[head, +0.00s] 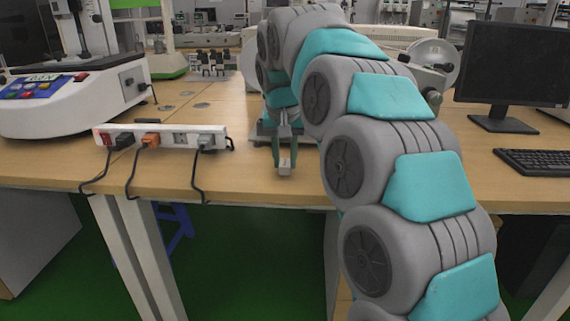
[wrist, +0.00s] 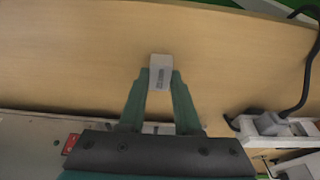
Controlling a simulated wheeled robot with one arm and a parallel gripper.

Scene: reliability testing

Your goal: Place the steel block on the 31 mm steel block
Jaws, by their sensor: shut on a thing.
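My gripper (head: 285,153) has its two green fingers pointing down over the wooden table near its front edge. The fingers are shut on a small grey steel block (head: 285,167). In the wrist view the steel block (wrist: 161,70) sits between the fingertips of my gripper (wrist: 161,80), with small dark marking on its face that I cannot read. I cannot make out a second steel block apart from it in either view. Whether the held block touches anything below it cannot be told.
A white power strip (head: 180,137) with plugs and hanging cables lies left of my gripper; it also shows in the wrist view (wrist: 272,127). A white machine (head: 75,95) stands at the left, a monitor (head: 513,65) and keyboard (head: 535,162) at the right. Bare wood (wrist: 70,65) surrounds the block.

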